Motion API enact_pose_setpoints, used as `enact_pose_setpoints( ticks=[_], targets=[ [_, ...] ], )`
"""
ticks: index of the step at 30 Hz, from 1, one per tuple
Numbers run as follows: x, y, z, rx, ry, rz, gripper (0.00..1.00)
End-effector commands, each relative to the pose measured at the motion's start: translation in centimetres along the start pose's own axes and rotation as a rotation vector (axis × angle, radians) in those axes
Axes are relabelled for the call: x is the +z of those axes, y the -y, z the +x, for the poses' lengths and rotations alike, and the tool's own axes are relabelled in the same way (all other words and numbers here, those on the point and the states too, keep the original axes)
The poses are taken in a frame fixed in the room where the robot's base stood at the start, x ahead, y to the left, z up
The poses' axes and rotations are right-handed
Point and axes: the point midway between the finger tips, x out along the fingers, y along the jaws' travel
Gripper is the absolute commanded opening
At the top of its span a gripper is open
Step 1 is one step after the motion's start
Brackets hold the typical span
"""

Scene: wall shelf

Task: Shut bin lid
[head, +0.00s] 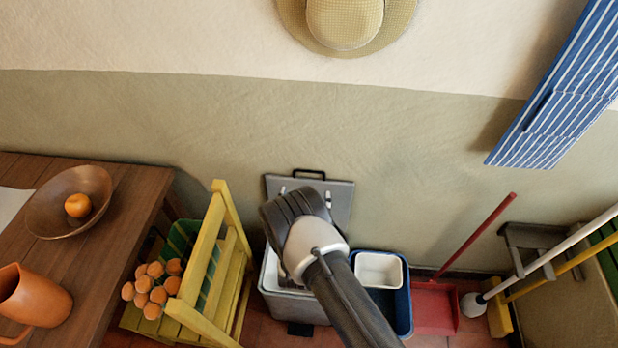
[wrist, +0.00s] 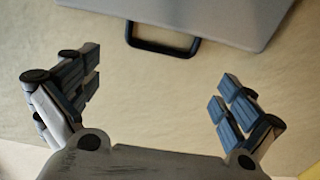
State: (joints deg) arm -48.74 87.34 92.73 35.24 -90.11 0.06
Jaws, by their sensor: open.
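The grey bin (head: 285,305) stands on the floor against the wall, partly hidden behind my arm. Its lid (head: 343,200) is raised, standing up near the wall, with a black handle (head: 309,173) on its top edge. In the wrist view the lid (wrist: 225,14) fills the top, and its black handle (wrist: 162,44) hangs from the lid's edge. My gripper (wrist: 157,88) is open and empty, with its fingers spread wide and the handle beyond the gap between them. In the head view my gripper (head: 306,193) is in front of the lid, its fingers mostly hidden by my wrist.
A yellow slatted chair (head: 232,255) stands close left of the bin, beside a wooden table (head: 105,240). A blue tub (head: 402,310) with a white basin (head: 378,270) sits close right. A red dustpan (head: 435,308) lies farther right. The wall behind is close.

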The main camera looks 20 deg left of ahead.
Motion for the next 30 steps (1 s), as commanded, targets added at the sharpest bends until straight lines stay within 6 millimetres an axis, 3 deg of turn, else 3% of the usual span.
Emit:
enact_pose_setpoints(
  ticks=[6,12,24,30],
  targets=[
    [0.2,-0.1,4.6,0.002,-0.002,0.002,1.0],
    [0.1,0.0,7.2,0.0,-0.001,0.001,1.0],
    [0.0,0.0,8.1,0.0,0.001,-0.001,1.0],
    [0.0,0.0,8.1,0.0,0.001,-0.001,0.88]
  ],
)
